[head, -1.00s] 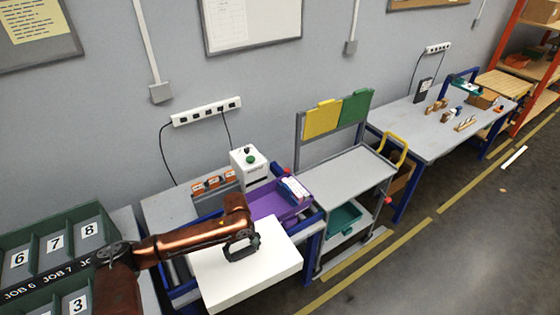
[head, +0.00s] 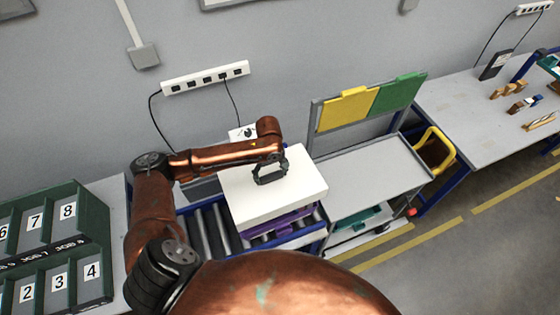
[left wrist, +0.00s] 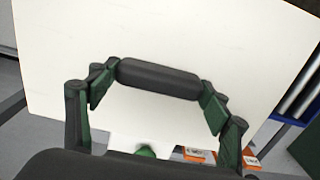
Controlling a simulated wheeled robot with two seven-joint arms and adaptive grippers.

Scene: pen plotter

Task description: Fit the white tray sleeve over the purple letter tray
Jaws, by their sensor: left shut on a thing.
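The white tray sleeve (head: 302,188) is a broad white box shape over the roller bench in the head view. The purple letter tray (head: 284,226) shows as a purple strip under the sleeve's front edge. The sleeve hides most of it, and I cannot tell whether the two touch. My left gripper (head: 270,174) is above the sleeve's top and shut on its dark handle. In the left wrist view the black handle bar (left wrist: 160,79) lies between the fingers, with the white sleeve top (left wrist: 215,35) behind it. My right gripper is not in view.
Bare rollers (head: 210,232) lie left of the sleeve. A green numbered bin rack (head: 85,215) stands further left. A grey cart (head: 365,170) with yellow and green panels is close on the right. A power strip (head: 205,78) is on the wall behind.

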